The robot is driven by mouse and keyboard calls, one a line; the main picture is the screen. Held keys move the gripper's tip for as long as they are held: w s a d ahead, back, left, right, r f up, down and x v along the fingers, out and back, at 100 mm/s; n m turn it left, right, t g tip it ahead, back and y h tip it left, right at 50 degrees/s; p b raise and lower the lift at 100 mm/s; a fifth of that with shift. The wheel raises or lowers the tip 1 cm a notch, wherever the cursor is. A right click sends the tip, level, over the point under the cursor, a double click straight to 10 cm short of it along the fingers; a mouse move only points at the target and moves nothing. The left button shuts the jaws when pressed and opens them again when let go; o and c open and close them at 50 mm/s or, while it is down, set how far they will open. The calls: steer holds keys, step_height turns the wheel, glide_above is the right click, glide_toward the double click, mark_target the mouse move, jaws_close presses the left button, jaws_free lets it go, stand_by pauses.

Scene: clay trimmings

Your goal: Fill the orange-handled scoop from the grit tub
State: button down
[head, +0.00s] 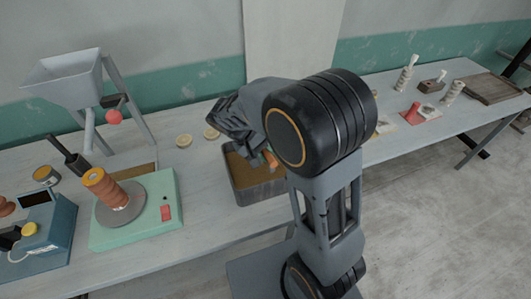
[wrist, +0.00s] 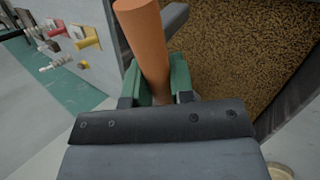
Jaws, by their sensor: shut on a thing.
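The orange-handled scoop shows its orange handle (wrist: 146,45) in the wrist view, clamped between the green pads of my gripper (wrist: 165,85). A bit of the orange handle also shows in the head view (head: 271,159). A grey part beside the handle may belong to the scoop; its bowl is not clearly seen. The grit tub (head: 246,200) is a dark box with brown grit, standing on the table. My gripper is at the tub, largely hidden by my arm in the head view. The brown grit (wrist: 245,50) fills the right of the wrist view. Whether the scoop touches grit, I cannot tell.
A green machine (head: 140,232) with a stacked brown piece on a disc stands left of the tub. A hopper (head: 65,80) stands behind it, and a blue box (head: 48,240) is at far left. Several small items and a wooden tray (head: 487,88) lie at right.

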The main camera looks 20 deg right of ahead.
steer(key=shift+r+p, duration=3.7)
steer(key=shift+r, duration=1.5)
